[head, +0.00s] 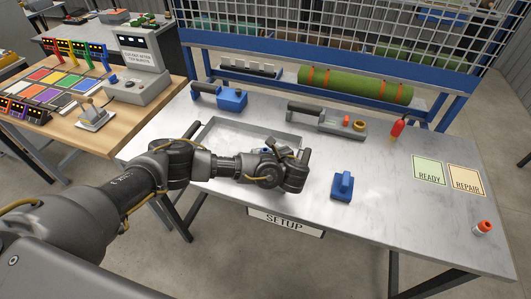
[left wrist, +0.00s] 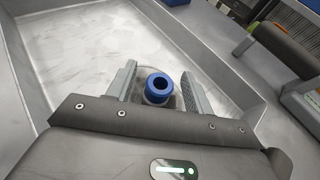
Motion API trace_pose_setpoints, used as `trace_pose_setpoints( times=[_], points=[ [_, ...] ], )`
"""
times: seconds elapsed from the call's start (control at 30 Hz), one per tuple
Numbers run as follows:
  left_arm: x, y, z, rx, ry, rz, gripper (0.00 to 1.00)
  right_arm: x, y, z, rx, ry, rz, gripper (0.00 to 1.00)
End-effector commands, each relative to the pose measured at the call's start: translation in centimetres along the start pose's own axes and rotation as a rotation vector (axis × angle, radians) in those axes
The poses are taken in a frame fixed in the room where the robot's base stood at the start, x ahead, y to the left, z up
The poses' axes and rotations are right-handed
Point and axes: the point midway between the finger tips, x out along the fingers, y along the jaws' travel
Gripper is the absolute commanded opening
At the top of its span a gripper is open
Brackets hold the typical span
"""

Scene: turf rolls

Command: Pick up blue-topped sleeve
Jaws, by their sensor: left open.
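The blue-topped sleeve (left wrist: 158,87) stands in the shallow metal tray (left wrist: 85,50), seen from above in the left wrist view. Its top is a blue ring with a dark hole, and its lower part is grey. My left gripper (left wrist: 159,74) is open, with one finger on each side of the sleeve and gaps to both. In the head view my left gripper (head: 284,157) is over the front right part of the tray (head: 225,136); it largely hides the sleeve there. My right gripper is in neither view.
A blue tool (head: 232,99) and a grey tool (head: 340,125) lie behind the tray. A blue block (head: 342,186) lies right of my gripper. A red-tipped sleeve (head: 483,228) stands near the right edge. READY (head: 429,170) and REPAIR (head: 466,179) cards lie flat.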

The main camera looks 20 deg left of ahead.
Motion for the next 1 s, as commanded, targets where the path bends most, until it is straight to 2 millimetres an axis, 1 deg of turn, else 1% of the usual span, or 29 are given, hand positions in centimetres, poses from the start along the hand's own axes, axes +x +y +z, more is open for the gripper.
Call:
trace_pose_setpoints(
  times=[0.03,0.13,0.37,0.4,0.77,1.0],
  points=[
    [0.6,0.1,0.1,0.001,0.000,0.003,0.52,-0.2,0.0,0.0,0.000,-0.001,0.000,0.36],
    [1.4,0.1,0.0,0.001,0.001,0.001,0.52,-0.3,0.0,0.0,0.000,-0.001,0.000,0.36],
    [1.6,0.1,-0.1,0.000,0.001,0.000,0.52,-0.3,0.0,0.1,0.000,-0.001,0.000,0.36],
    [1.6,0.0,-0.1,0.001,0.001,0.000,0.51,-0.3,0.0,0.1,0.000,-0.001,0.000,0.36],
    [1.6,0.0,-0.1,0.001,0.002,0.000,0.03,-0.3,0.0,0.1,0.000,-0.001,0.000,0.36],
    [1.6,0.0,-0.1,0.000,0.002,0.000,0.02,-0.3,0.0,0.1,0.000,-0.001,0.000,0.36]
  ],
)
